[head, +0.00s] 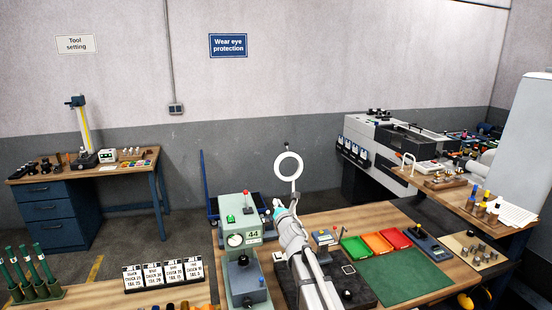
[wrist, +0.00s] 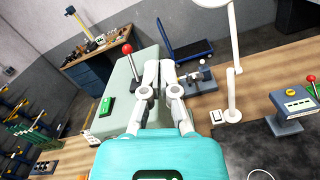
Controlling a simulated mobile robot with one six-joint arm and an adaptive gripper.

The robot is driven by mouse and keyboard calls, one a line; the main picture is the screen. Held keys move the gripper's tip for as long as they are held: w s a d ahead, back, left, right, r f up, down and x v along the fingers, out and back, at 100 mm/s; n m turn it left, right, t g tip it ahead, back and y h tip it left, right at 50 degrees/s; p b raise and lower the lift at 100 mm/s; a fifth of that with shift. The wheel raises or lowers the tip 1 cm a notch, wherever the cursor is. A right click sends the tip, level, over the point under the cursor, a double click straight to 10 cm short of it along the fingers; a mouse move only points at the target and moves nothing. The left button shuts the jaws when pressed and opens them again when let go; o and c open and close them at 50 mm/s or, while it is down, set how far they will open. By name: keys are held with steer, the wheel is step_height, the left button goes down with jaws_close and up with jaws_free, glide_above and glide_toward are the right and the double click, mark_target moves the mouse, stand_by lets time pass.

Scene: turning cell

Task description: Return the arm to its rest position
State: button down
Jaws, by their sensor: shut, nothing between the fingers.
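My arm reaches up and away over the bench from the bottom middle of the head view. My gripper (head: 279,208) is at its far end, in the air beside the pale green machine marked 44 (head: 243,240) and in front of the ring lamp (head: 288,167). In the wrist view my gripper (wrist: 159,66) has its fingers close together with nothing held between them. The pale green machine (wrist: 135,82), with a red ball knob, lies just left of the fingers there. I cannot tell how far the fingers are from it.
The wooden bench (head: 390,215) carries a green mat (head: 400,275), coloured trays (head: 378,243) and a dark plate under my arm. Number cards (head: 163,273) stand at left. The lamp post (wrist: 232,95) rises right of my fingers in the wrist view. Open air lies above the bench.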

steer(key=s+d+f+m+g+h+b, duration=0.4)
steer(key=s+d+f+m, duration=0.3)
steer(key=f+m, duration=0.4)
steer(key=s+d+f+m+g+h+b, duration=0.4)
steer(key=s+d+f+m, duration=0.1)
steer(key=d+f+m, duration=0.45)
steer(key=s+f+m+g+y+b, duration=0.1)
steer(key=s+f+m+g+b, duration=0.3)
steer(key=s+f+m, duration=0.3)
steer(key=s+f+m+g+y+b, duration=0.2)
steer(key=s+f+m+g+b, duration=0.2)
steer(key=s+f, duration=0.5)
steer(key=s+m+g, duration=0.2)
steer(key=s+m, duration=0.1)
steer(key=s, duration=0.4)
steer(key=shift+d+m, duration=0.25)
steer(key=shift+m, duration=0.1)
